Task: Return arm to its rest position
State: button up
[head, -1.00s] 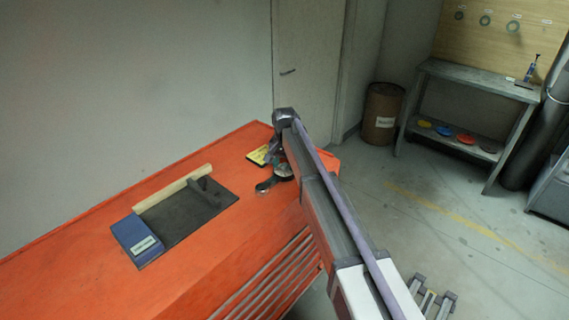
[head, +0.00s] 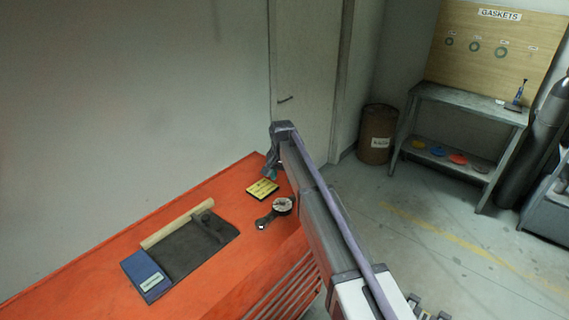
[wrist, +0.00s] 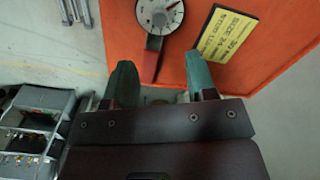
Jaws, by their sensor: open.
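My arm reaches across the right side of the orange bench (head: 235,273) in the head view. My gripper shows small at its far end (head: 271,172), partly hidden by the arm, above the bench's far corner. In the wrist view my gripper (wrist: 161,72) has its two green-tipped fingers spread apart with nothing between them.
A yellow plate with black text (head: 262,188) lies near the dial tool. A dark mat (head: 190,245), a blue booklet (head: 145,271) and a pale roll (head: 177,222) lie left on the bench. A barrel (head: 376,135) and shelf table (head: 468,103) stand beyond open floor.

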jog(key=s+d+f+n+b, duration=0.1)
jog(key=s+d+f+b, duration=0.2)
jog(key=s+d, duration=0.4)
jog(key=s+d+f+n+b, duration=0.1)
jog(key=s+d+f+b, duration=0.2)
jog(key=s+d, duration=0.5)
jog(key=s+d+f+n+b, duration=0.1)
jog(key=s+d+f+b, duration=0.2)
jog(key=s+d, duration=0.5)
jog(key=s, duration=1.1)
jog(key=shift+s, duration=0.2)
jog(key=shift+f, duration=0.1)
